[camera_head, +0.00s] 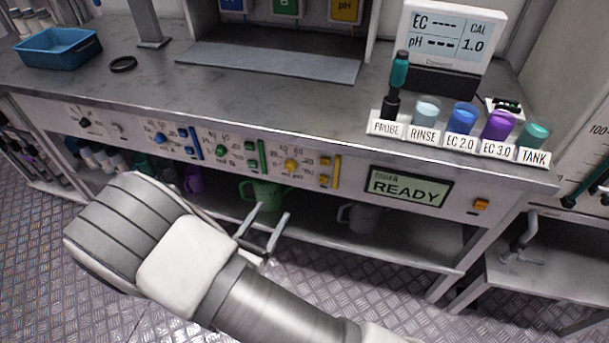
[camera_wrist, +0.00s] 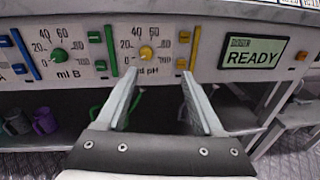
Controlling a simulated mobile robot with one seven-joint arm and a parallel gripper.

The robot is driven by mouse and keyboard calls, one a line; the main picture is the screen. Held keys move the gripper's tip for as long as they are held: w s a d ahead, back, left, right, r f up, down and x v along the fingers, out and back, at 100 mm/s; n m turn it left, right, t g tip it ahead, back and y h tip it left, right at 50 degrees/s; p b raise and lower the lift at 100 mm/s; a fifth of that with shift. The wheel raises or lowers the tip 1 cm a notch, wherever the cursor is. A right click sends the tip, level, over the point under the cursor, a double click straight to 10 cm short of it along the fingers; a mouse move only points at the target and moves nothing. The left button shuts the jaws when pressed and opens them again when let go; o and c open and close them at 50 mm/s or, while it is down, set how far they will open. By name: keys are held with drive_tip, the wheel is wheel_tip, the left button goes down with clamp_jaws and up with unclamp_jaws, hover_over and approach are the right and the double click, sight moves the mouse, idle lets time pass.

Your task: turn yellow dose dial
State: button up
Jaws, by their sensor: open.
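The yellow dose dial (camera_head: 291,165) is a small round knob on the bench's front panel, with numbers around it and a label partly reading "pH". In the wrist view the yellow dial (camera_wrist: 146,53) shows above and between my finger tips, with the left finger covering part of its label. My gripper (camera_head: 275,228) is open and empty, below the panel in the head view. In the wrist view my gripper (camera_wrist: 160,82) has its two fingers wide apart, pointing at the panel. I see no contact with the dial.
A green dial (camera_head: 221,151) and blue dial (camera_head: 160,138) lie left of the yellow one. A yellow strip with buttons (camera_head: 336,171) and the READY screen (camera_head: 408,187) are to its right. A lower shelf with a green jug (camera_head: 262,193) sits beneath. Labelled cups stand above.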

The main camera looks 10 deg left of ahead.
wheel_tip(320, 180, down, 3)
drive_tip(key=s+a+n+y, duration=0.1)
drive_tip(key=n+y, duration=0.1)
drive_tip(key=b, duration=0.3)
approach(289, 169)
drive_tip(key=shift+t, duration=0.3)
drive_tip(key=w, duration=0.8)
drive_tip(key=shift+w+d+f, duration=0.2)
drive_tip(key=shift+d+f, duration=0.05)
drive_tip(key=shift+d, duration=0.05)
clamp_jaws()
